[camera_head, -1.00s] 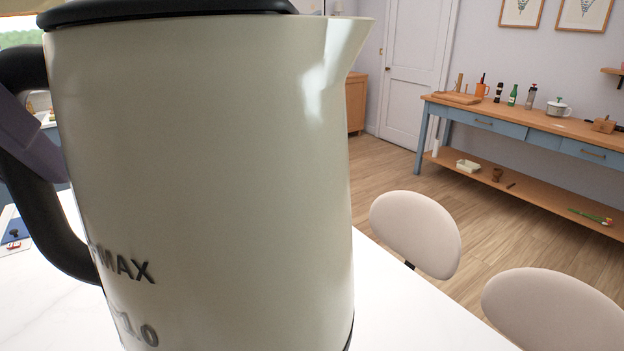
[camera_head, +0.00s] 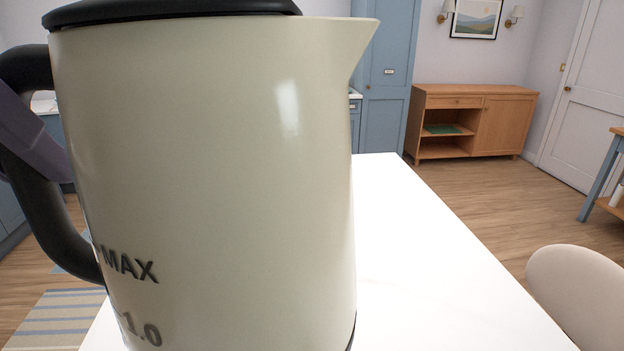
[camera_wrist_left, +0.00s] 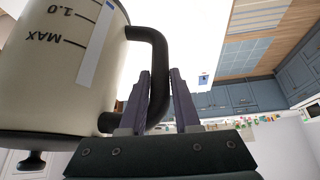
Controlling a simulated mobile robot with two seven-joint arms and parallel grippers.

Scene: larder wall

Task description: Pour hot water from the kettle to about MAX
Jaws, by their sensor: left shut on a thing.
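The cream kettle (camera_head: 215,180) with a black lid fills the left and middle of the head view, close to the camera. It is upright, with its spout to the right and "MAX" and "1.0" marks low on its side. My left gripper (camera_head: 25,135) is shut on its black handle at the left edge. The left wrist view shows the kettle (camera_wrist_left: 50,75) upside down in the picture, with the gripper's purple fingers (camera_wrist_left: 160,100) either side of the handle (camera_wrist_left: 158,60). My right gripper is out of view. No vessel to pour into shows.
A white table top (camera_head: 440,270) runs behind and right of the kettle; its visible part is bare. A pale chair (camera_head: 580,290) stands at its right side. A wooden sideboard (camera_head: 470,120) and blue cupboard (camera_head: 382,80) stand beyond. Wooden floor lies between.

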